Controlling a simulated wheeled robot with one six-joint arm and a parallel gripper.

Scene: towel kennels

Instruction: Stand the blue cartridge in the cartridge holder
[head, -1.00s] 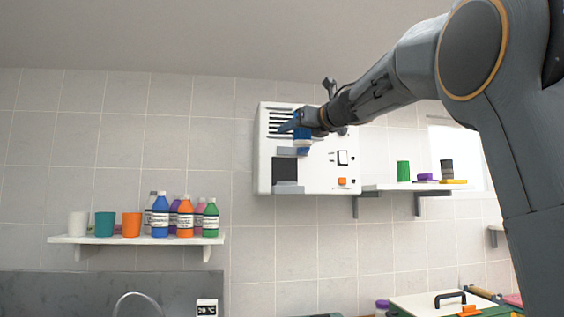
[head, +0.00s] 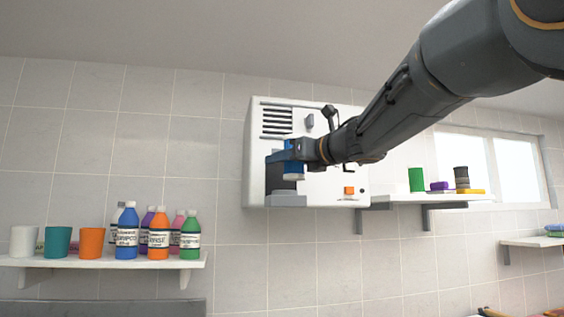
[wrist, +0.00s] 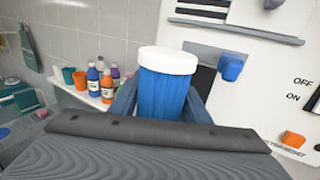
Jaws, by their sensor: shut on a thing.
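The blue cartridge (wrist: 165,92) has a white cap and stands roughly upright between my fingers in the wrist view. My gripper (wrist: 162,105) is shut on its sides. In the head view my gripper (head: 280,157) and the cartridge (head: 293,167) are in front of the white wall unit (head: 256,150), above its grey ledge (head: 286,200) and partly over the dark recess (head: 279,184). I cannot tell for sure which part is the cartridge holder. The wrist view shows the recess (wrist: 203,78) behind and right of the cartridge, apart from it.
A blue knob (wrist: 231,67) and an orange button (wrist: 293,139) stick out from the unit. A shelf (head: 400,197) with small coloured items adjoins it on the right. A lower left shelf (head: 100,262) holds cups and several bottles. The wall between is clear.

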